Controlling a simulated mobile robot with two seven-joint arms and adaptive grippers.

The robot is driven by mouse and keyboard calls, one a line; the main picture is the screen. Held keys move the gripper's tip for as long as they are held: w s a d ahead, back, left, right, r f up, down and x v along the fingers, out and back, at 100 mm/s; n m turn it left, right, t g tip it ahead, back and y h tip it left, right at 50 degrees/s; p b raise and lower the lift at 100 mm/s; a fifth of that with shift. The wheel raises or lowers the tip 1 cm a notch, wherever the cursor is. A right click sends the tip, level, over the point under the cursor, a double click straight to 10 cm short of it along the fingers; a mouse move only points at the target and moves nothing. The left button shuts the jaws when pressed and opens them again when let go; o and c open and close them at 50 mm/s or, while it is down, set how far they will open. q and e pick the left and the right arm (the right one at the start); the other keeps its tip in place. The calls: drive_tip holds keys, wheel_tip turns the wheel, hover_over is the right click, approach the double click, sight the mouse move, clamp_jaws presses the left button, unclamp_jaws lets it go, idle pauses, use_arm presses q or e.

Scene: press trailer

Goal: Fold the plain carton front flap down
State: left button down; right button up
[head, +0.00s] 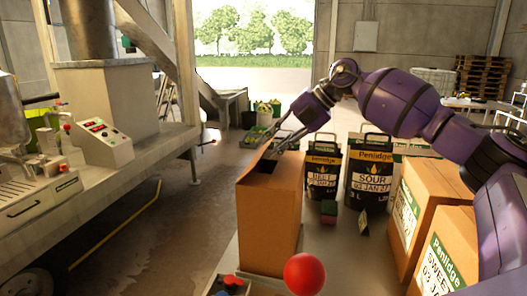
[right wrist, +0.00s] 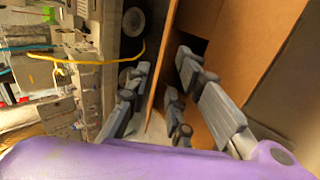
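The plain carton (head: 268,218) stands upright on the pale table, its brown front face towards me. A dark opening shows in its top, partly covered by the gripper. My right gripper (head: 277,150) reaches down to the carton's top from the upper right. In the right wrist view, the fingers of my right gripper (right wrist: 163,66) are spread apart. A thin edge of the carton (right wrist: 208,18) runs between them; I cannot tell whether it is the front flap or a wall, nor whether a finger touches it. My left gripper is not in view.
Black Penlidge tubs (head: 368,178) stand behind and right of the carton. Labelled cartons (head: 432,205) stand at the right, under my right arm. A red ball (head: 305,273) is in front. A machine with a control box (head: 98,138) is at the left, across the open floor.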

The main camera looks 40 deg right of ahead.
sight(264, 150)
drive_tip(key=shift+x, duration=2.2)
clamp_jaws()
